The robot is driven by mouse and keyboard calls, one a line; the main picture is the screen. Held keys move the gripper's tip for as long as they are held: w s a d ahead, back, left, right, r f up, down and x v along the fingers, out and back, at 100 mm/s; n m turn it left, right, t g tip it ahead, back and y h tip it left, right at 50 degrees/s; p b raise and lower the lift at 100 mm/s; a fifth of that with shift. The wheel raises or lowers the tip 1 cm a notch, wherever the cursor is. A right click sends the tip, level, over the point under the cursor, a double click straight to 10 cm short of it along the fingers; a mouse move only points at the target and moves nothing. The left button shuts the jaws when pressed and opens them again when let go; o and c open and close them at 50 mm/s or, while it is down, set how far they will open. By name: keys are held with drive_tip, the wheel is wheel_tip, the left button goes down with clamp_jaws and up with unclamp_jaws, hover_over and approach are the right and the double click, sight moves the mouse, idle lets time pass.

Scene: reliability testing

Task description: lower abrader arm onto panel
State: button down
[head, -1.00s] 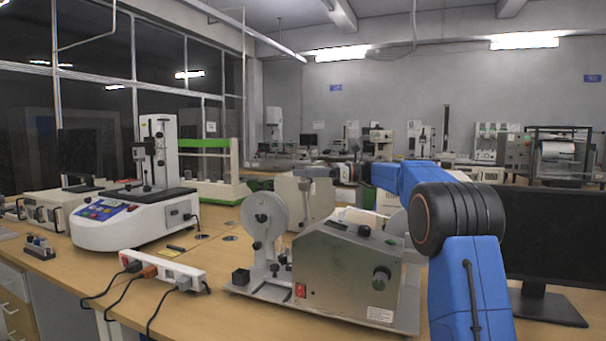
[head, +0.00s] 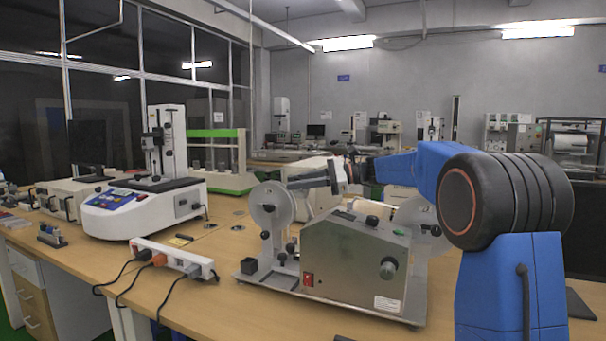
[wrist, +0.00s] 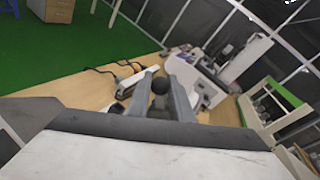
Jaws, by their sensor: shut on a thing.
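My gripper (head: 334,177) shows small in the head view, behind the metal tester (head: 352,262) and near a pale machine. In the wrist view my gripper (wrist: 160,90) has its two grey fingers on either side of a dark round knob (wrist: 160,85), and it is shut on this knob. I take the knob to be on the abrader arm, but its link to the arm is hidden. A grey bar (head: 308,182) stands out to the left of my gripper in the head view. The panel cannot be made out.
A white tester with blue buttons (head: 140,209) stands on the left of the bench. A white power strip (head: 172,258) with cables lies in front. A green-topped frame (head: 217,160) stands behind. Some bare wood (head: 215,305) shows at the bench front.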

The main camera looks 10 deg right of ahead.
drive_tip(key=shift+s+a+f+n, duration=0.55)
drive_tip(key=shift+s+f, duration=0.25)
drive_tip(key=shift+f, duration=0.1)
drive_tip(key=c, duration=1.6)
unclamp_jaws()
drive_tip(key=v, duration=1.7)
drive_tip(key=shift+s+d+r, duration=0.1)
drive_tip(key=shift+s+r, duration=0.15)
drive_tip(key=shift+r, duration=0.15)
